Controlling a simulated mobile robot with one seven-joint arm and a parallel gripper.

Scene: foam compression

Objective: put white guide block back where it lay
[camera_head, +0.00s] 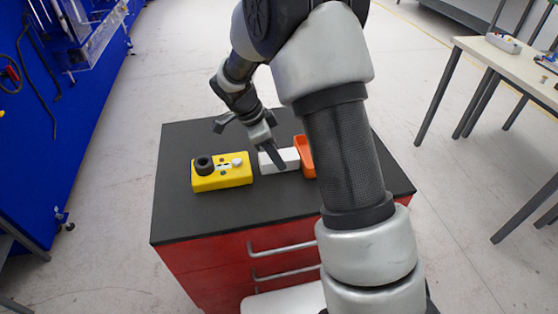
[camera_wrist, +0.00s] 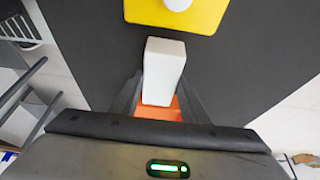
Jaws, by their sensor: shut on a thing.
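The white guide block (camera_head: 290,158) is at the middle of the black cabinet top, between the yellow block and the orange tray. My gripper (camera_head: 278,163) reaches down over it from behind, with a dark finger against its near side. In the wrist view the white block (camera_wrist: 163,65) lies between the two dark fingers, which are shut on it; its far end sticks out toward the yellow block. I cannot tell whether its underside touches the top.
The yellow block (camera_head: 226,182), with a black ring and a white piece on it, sits just left. The orange tray (camera_head: 305,155) is close on the right, partly behind my arm. The cabinet top (camera_head: 185,222) is bare in front and at left.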

